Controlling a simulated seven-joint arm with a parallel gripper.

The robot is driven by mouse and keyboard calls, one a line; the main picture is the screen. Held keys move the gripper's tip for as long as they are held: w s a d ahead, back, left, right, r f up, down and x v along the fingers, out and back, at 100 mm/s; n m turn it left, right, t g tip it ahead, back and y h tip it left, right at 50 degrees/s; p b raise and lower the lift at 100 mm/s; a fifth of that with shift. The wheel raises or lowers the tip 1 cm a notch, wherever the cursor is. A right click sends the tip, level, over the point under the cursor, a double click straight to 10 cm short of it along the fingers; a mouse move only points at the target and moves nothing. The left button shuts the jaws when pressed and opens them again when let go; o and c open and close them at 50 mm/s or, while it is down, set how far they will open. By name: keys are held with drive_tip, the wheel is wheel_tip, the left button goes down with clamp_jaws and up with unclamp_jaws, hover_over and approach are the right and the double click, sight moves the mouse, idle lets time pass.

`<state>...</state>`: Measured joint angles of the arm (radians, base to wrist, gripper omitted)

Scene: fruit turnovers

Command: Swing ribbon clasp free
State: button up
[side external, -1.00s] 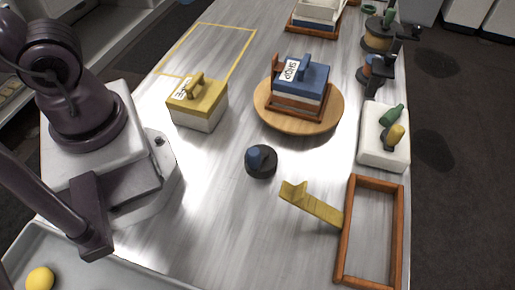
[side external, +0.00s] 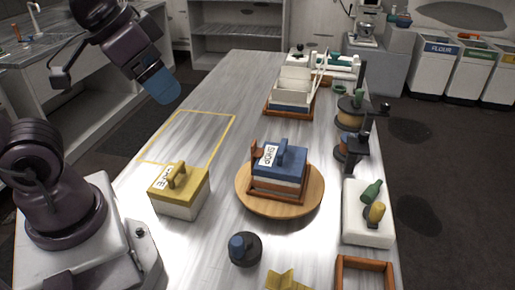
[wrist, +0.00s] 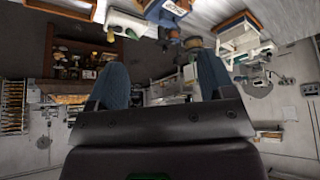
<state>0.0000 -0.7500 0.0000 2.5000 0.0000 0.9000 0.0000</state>
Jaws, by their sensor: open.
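A blue-lidded box (side external: 279,165) labelled SHOP stands in a reddish-brown frame on a round wooden board (side external: 246,194). A small reddish-brown upright piece (side external: 257,151) at its left side may be the clasp; I cannot tell for sure. A yellow-lidded box (side external: 180,192) with a handle and label stands to its left. My gripper (side external: 162,86) is raised at the upper left, well away from both boxes. In the wrist view its two blue fingers (wrist: 162,80) are spread with nothing held between them.
A dark round knob (side external: 245,250) stands in front of the board. A white block (side external: 367,228) with green and yellow pieces is at the right, near a wooden frame (side external: 364,262). An open-topped box (side external: 291,94) stands farther back. A yellow taped outline (side external: 222,134) encloses bare table.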

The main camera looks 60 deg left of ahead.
idle(0.5)
drive_tip(key=shift+c, duration=1.2)
drive_tip(key=n+g+y, duration=0.3)
drive_tip(key=n+g, duration=0.6)
drive_tip(key=n, duration=1.7)
approach(254, 142)
drive_tip(key=x, duration=1.2)
drive_tip(key=shift+f, duration=0.2)
